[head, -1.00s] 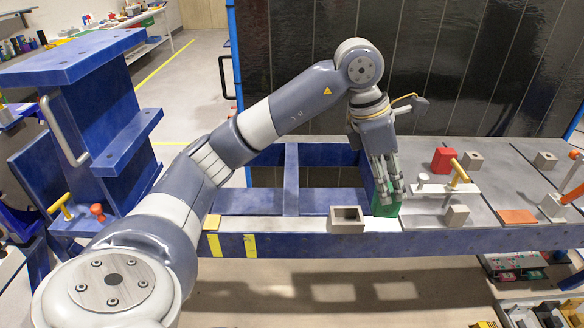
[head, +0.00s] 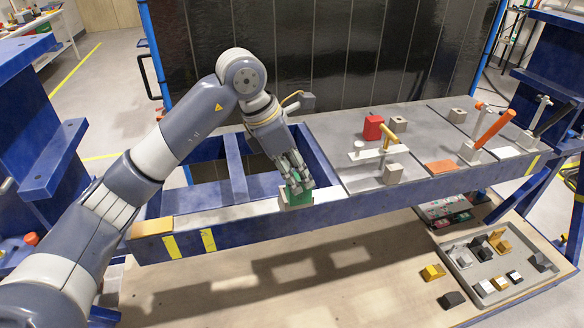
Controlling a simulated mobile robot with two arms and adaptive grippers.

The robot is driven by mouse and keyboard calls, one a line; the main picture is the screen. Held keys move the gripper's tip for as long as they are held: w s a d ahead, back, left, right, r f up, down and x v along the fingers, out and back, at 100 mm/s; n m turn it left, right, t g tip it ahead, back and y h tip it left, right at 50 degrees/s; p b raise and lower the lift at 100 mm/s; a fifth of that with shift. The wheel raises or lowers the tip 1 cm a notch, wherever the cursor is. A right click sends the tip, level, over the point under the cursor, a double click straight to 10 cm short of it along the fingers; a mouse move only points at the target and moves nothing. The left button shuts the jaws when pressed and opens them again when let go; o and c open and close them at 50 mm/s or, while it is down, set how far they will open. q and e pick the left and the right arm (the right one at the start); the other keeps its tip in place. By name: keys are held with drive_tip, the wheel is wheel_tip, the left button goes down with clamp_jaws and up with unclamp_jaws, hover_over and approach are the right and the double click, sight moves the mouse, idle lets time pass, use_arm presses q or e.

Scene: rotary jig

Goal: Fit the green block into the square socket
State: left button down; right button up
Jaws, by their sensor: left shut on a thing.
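The green block (head: 299,197) is in the fingers of my left gripper (head: 295,181), which is shut on it and points down. The block is at the square socket, a tan-grey square box (head: 284,204) on the front rail of the blue frame. The block hides the socket's opening and much of its body. I cannot tell how deep the block sits in it or whether it is only just above. My right gripper is not in view.
A red block (head: 373,127), a clamp with a yellow handle (head: 388,133) and several small grey square blocks stand on the grey plate to the right. An orange-handled lever (head: 494,129) is farther right. Below, a tray (head: 492,288) holds assorted parts.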

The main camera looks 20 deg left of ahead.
use_arm(q)
drive_tip(key=w+f, duration=0.1)
drive_tip(key=w+a+f+p, duration=0.1)
drive_tip(key=w+f+p, duration=0.1)
drive_tip(key=shift+w+a, duration=0.3)
drive_tip(key=shift+a, duration=0.05)
drive_tip(key=shift+f, duration=0.4)
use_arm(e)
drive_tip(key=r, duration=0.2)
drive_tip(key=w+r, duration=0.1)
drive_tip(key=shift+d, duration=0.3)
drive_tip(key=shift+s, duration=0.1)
